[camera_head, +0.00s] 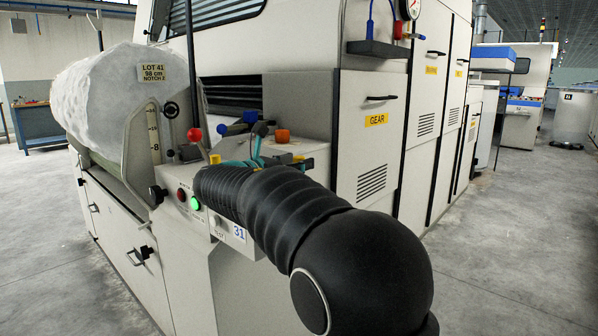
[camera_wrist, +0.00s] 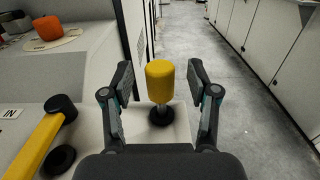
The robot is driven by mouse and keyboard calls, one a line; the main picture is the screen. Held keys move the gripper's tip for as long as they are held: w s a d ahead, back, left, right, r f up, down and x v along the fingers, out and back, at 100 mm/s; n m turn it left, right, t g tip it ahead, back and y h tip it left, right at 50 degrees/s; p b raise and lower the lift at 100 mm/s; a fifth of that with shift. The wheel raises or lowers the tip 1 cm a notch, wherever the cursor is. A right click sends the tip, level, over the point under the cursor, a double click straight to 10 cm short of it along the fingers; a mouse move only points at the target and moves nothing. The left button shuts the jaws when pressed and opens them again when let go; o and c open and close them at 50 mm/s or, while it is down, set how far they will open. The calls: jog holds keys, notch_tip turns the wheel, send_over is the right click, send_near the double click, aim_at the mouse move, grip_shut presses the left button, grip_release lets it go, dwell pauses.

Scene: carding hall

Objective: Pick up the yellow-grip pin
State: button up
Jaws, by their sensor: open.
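The yellow-grip pin (camera_wrist: 160,82) stands upright in the middle of the wrist view. It has a yellow cylindrical grip, a short metal shank and a dark round collar at its foot on a pale ledge. My gripper (camera_wrist: 160,88) is open, with one finger on each side of the grip and visible gaps between. Nothing is held. In the head view my black arm covers most of the gripper, and I cannot tell the pin apart from other small yellow parts there.
A yellow lever (camera_wrist: 37,146) with a black end lies left of my gripper, near an IN label. An orange knob (camera_wrist: 47,28) stands farther back on the panel. A red ball knob (camera_head: 195,134) and a lit green button (camera_head: 195,203) are on the machine. Grey floor (camera_head: 510,240) is clear at right.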

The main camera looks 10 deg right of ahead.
jog(key=shift+w+d, duration=0.45)
jog(key=shift+d, duration=0.15)
grip_shut()
jog(key=shift+r, duration=0.1)
jog(key=shift+r, duration=0.5)
notch_tip(320, 180, up, 3)
jog(key=shift+s+r+p, duration=0.1)
jog(key=shift+r+p, duration=0.1)
jog(key=shift+p, duration=0.2)
jog(key=s+d+r, duration=0.6)
jog(key=s+d, duration=0.1)
jog(key=d, duration=0.1)
jog(key=shift+s+d+r, duration=0.2)
jog(key=shift+d+r, duration=0.05)
jog(key=shift+d, duration=0.15)
jog(key=shift+r, duration=0.1)
